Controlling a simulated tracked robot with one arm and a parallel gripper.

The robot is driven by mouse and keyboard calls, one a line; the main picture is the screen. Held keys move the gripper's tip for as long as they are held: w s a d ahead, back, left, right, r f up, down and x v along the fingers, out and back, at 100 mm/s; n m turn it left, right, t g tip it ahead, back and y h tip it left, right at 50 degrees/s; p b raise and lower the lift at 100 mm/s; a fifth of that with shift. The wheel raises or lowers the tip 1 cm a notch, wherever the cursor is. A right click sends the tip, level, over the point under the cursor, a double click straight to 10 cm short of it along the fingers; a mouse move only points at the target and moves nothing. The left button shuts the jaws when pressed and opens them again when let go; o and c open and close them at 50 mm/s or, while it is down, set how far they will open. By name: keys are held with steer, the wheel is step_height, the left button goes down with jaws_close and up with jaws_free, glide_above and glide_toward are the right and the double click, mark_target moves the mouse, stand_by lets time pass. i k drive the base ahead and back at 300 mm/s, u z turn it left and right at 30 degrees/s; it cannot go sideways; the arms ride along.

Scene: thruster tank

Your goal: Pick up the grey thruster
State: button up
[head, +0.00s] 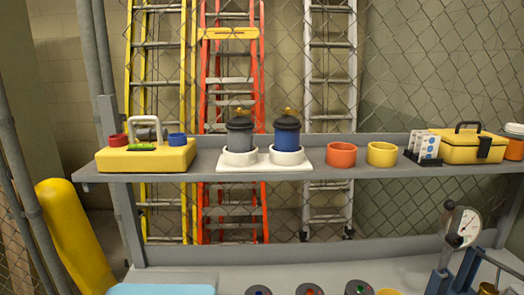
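The grey thruster (240,137) stands upright on the shelf, its foot in a white ring holder (240,158) on a white base plate (264,168). It has a black cap and a small yellow piece on top. A blue thruster (287,137) of the same shape stands just to its right in a second white ring (287,157). My gripper does not show in the head view.
A yellow case (146,159) with a light handle is left on the shelf (330,174). An orange ring (341,154), a yellow ring (382,154) and a yellow toolbox (473,149) are to the right. A gauge (466,227) stands below.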

mark_target(240, 128)
steer(key=u, duration=0.15)
steer(key=i, duration=0.9)
steer(key=z, duration=0.05)
